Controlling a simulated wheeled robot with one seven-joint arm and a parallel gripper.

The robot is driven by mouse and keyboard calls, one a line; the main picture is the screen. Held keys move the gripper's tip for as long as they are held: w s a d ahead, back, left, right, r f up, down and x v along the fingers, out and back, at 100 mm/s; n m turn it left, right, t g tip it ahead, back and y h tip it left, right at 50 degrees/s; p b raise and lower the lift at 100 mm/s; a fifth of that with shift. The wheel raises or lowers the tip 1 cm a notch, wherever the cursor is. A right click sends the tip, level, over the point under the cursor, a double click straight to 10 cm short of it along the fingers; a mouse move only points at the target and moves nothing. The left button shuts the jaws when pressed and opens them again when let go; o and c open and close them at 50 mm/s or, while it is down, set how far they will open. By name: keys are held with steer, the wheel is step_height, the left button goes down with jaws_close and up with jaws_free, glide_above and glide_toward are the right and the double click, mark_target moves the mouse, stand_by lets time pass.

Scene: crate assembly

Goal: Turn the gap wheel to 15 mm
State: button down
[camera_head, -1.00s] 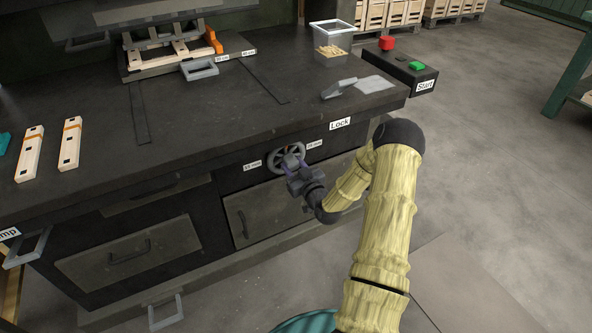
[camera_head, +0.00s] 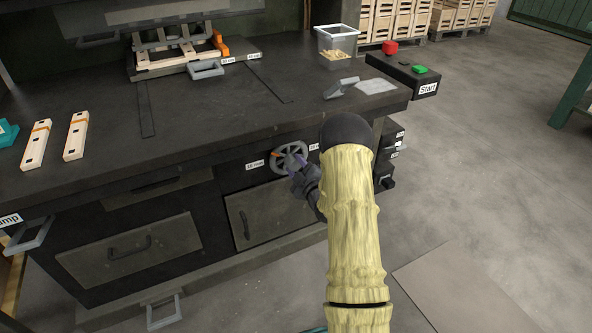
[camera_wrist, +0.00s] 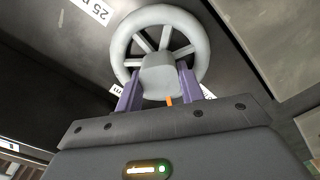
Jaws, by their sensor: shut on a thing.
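The gap wheel (camera_head: 276,151) is a grey spoked handwheel on the front of the dark workbench. In the wrist view its round rim (camera_wrist: 160,13) and spokes show, with a thick grey hub block in the middle. My gripper (camera_wrist: 160,88) has its two purple fingers shut on this block, one at each side. A small orange mark (camera_wrist: 169,101) shows below the block. In the head view my gripper (camera_head: 296,163) is at the wheel, partly behind my arm. A white label (camera_head: 255,165) is left of the wheel. A label reading 25 (camera_wrist: 93,10) shows in the wrist view.
The bench top (camera_head: 200,110) is above the wheel, with two wooden slats (camera_head: 76,136) at left. A cabinet door (camera_head: 262,218) is below the wheel. A start box (camera_head: 402,77) stands at the right. The floor at right is open.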

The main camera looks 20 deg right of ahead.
steer(key=n+b, duration=0.2)
steer(key=n, duration=0.2)
steer(key=shift+a+f, duration=0.1)
steer(key=shift+f, duration=0.1)
steer(key=shift+r+n+b, duration=0.1)
steer(key=shift+n+b, duration=0.45)
steer(key=shift+n, duration=1.05)
steer(key=c, duration=0.9)
jaws_free()
steer(key=shift+s, duration=0.1)
